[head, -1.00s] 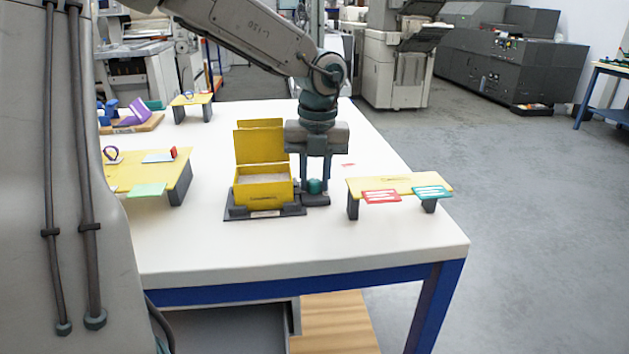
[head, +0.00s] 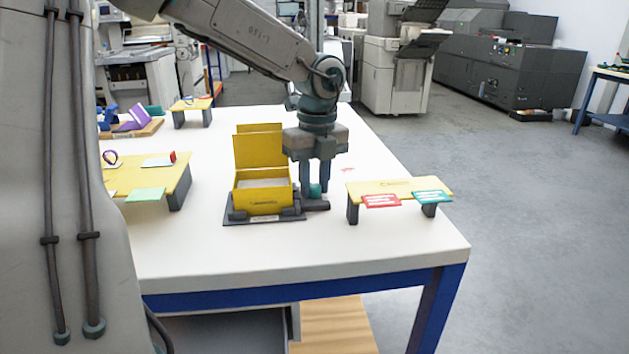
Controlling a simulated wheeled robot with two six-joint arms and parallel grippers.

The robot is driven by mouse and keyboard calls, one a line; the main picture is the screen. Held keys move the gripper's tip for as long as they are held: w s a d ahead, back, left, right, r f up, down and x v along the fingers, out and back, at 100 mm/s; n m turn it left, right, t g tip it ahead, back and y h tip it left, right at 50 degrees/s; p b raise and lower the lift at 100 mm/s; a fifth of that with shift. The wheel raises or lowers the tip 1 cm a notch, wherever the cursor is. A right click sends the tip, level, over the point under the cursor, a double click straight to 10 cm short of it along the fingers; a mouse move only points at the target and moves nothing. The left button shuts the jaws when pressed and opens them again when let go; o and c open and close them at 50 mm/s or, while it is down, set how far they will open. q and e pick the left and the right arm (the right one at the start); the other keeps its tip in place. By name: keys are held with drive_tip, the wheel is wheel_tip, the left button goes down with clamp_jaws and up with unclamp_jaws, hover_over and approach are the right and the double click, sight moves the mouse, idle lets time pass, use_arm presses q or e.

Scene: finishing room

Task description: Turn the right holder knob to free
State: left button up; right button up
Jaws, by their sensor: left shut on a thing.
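The right holder knob (head: 315,190) is a small teal-green knob at the right side of a dark holder base (head: 270,220). A yellow box (head: 263,198) with its lid raised sits in the holder. My left gripper (head: 315,186) points straight down, its two fingers shut on the knob, one on each side. The fingers hide part of the knob, and its turn marking is too small to read. My right gripper is not in view.
A low yellow stand (head: 400,187) with a red card and a teal card is to the right. Another yellow stand (head: 170,180) with small items is to the left. A purple piece on a wooden board (head: 130,128) lies behind it. The white tabletop's front is clear.

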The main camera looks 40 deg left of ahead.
use_arm(q)
drive_tip(key=o, duration=1)
